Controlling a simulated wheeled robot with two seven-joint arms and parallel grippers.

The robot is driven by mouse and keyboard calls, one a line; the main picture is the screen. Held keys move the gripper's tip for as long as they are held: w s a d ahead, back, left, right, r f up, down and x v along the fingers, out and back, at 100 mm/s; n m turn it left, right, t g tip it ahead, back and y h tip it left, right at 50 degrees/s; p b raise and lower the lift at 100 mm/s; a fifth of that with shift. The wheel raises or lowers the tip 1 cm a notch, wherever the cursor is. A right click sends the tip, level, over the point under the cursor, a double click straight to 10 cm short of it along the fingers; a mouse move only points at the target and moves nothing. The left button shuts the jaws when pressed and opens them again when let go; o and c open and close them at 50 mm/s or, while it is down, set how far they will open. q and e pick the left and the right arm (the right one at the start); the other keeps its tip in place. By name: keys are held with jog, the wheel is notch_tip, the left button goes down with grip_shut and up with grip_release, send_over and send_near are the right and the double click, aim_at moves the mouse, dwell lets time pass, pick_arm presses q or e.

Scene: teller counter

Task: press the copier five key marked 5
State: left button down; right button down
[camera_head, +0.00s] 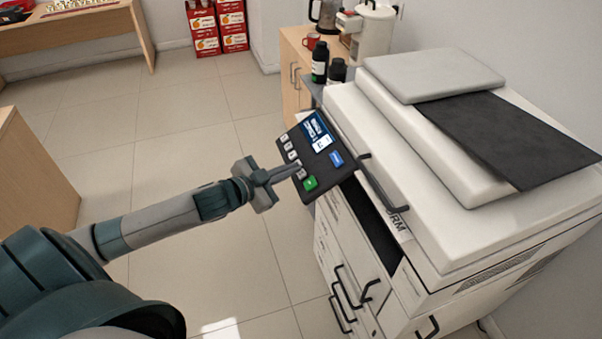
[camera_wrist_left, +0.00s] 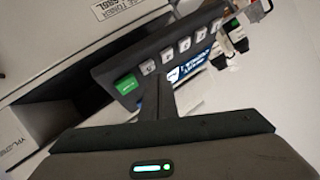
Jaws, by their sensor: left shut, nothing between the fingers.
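The copier (camera_head: 440,235) is a large white machine at the right in the head view. Its dark control panel (camera_head: 326,170) sticks out at the left front corner, with a lit screen (camera_head: 318,132), a blue key, a green key (camera_head: 310,183) and several small pale keys. My left gripper (camera_head: 296,167) is shut and empty, its fingertips at the panel among the pale keys near the green key. In the left wrist view the fingers (camera_wrist_left: 158,95) reach up to the panel (camera_wrist_left: 150,55) beside the green key (camera_wrist_left: 127,84). The marks on the keys are too small to read, and I cannot tell whether the tips touch one.
A black sheet (camera_head: 510,135) lies on the copier top. Dark bottles (camera_head: 320,62) and a coffee maker (camera_head: 325,12) stand behind it. Drawer handles (camera_head: 345,298) stick out below the panel. The tiled floor (camera_head: 190,130) at left is clear between wooden furniture.

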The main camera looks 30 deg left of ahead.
pick_arm(q)
jog(key=shift+w+d+f, duration=0.3)
jog(key=shift+f, duration=0.35)
dwell(1.2)
jog(key=shift+r, duration=0.1)
jog(key=shift+s+a+r+p, duration=0.15)
jog(key=shift+s+r+p, duration=0.05)
jog(key=shift+r+p, duration=0.2)
jog(key=shift+s+a+r+p, duration=0.15)
jog(key=shift+r+p, duration=0.1)
jog(key=shift+p, duration=0.2)
jog(key=r+p, duration=0.1)
jog(key=s+a+r+p, duration=0.1)
jog(key=p, duration=0.1)
jog(key=s+r+p, duration=0.1)
jog(key=r, duration=0.1)
jog(key=shift+a+r, duration=0.1)
jog(key=shift+a, duration=0.3)
dwell(0.7)
